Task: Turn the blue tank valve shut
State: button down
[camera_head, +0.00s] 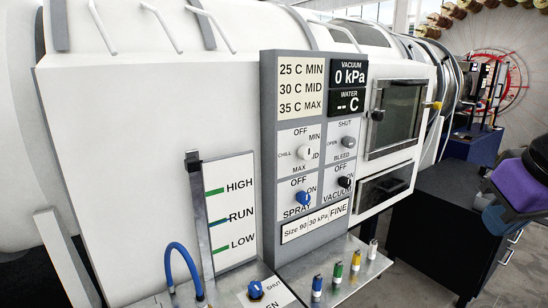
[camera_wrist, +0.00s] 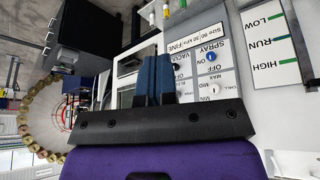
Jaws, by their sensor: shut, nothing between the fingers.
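The blue tank valve (camera_head: 256,290) is a small blue knob on a plate at the bottom edge of the head view. "SHUT" shows to its upper right, and a partly cut-off word ending in "EN" is below right. Which way the knob points is too small to tell. My gripper (camera_head: 493,220) is at the right edge of the head view, far right of the valve and apart from the machine. In the wrist view my gripper (camera_wrist: 153,80) has its blue fingers together and empty. I cannot make out the valve in the wrist view.
A control panel (camera_head: 310,150) with several knobs stands behind the valve. A blue hose (camera_head: 183,252) arches to its left. Coloured pegs (camera_head: 337,272) stand on the shelf to its right. A level gauge (camera_head: 230,205) rises behind. A black cabinet (camera_head: 445,240) stands below my gripper.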

aim_at(255, 289)
jog(key=u, duration=2.2)
jog(key=z, duration=1.45)
jog(key=i, duration=0.4)
